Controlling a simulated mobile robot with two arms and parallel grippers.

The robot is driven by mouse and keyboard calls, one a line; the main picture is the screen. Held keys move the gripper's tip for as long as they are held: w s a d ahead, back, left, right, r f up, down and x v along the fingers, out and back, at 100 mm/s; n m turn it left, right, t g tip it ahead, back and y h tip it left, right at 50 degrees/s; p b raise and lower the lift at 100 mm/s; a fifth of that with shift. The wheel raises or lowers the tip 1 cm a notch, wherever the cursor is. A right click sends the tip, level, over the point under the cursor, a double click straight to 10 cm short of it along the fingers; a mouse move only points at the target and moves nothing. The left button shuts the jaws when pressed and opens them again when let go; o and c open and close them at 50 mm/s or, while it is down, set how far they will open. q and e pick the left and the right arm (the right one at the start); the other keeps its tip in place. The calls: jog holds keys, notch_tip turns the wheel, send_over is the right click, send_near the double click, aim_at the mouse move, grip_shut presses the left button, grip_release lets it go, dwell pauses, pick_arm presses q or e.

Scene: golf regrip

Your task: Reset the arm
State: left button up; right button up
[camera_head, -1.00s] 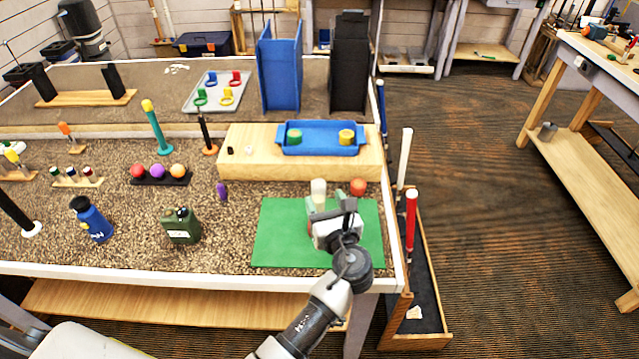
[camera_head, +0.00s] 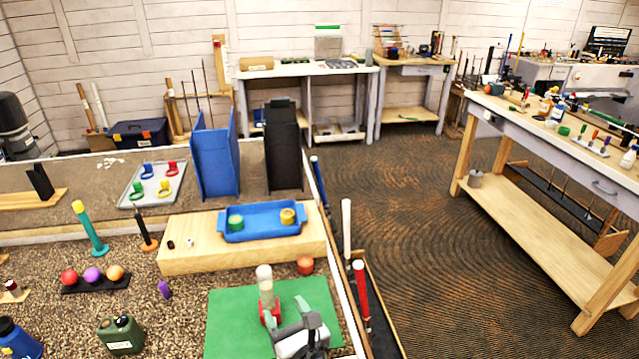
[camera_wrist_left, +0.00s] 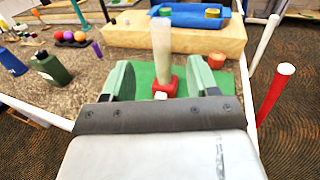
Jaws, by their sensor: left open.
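My left gripper (camera_head: 287,319) is low over the green mat (camera_head: 230,318) at the front right of the bench. It also shows in the left wrist view (camera_wrist_left: 164,82), with its two pale green fingers apart and nothing held between them. An upright pale cylinder on a red base (camera_head: 266,290) stands on the mat just beyond the fingers. In the wrist view this cylinder (camera_wrist_left: 162,50) appears in line with the gap between the fingers. My right gripper is not in view.
A wooden block (camera_head: 190,258) carries a blue tray (camera_head: 262,235) with a green and a yellow piece. White and red grips (camera_head: 361,290) stand beyond the bench's right edge. A dark green canister (camera_head: 121,334) stands at left.

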pick_arm(q)
jog(key=s+a+f+n+g+h, duration=0.3)
jog(key=s+a+f+n+g, duration=0.6)
jog(key=n, duration=0.5)
jog(key=s+a+r+n+g+h, duration=0.1)
jog(key=s+r+n+g+h, duration=0.15)
jog(key=s+n+h, duration=0.85)
jog(key=s+f+n+g+y+b, duration=0.1)
jog(key=s+f+y, duration=0.15)
jog(key=f, duration=1.15)
jog(key=s+f+n+y+b, duration=0.1)
jog(key=s+f, duration=0.3)
jog(key=f, duration=1.1)
jog(key=s+a+f+g, duration=0.1)
jog(key=s+a+f, duration=0.2)
jog(key=s+f, duration=1.2)
jog(key=shift+b, duration=0.3)
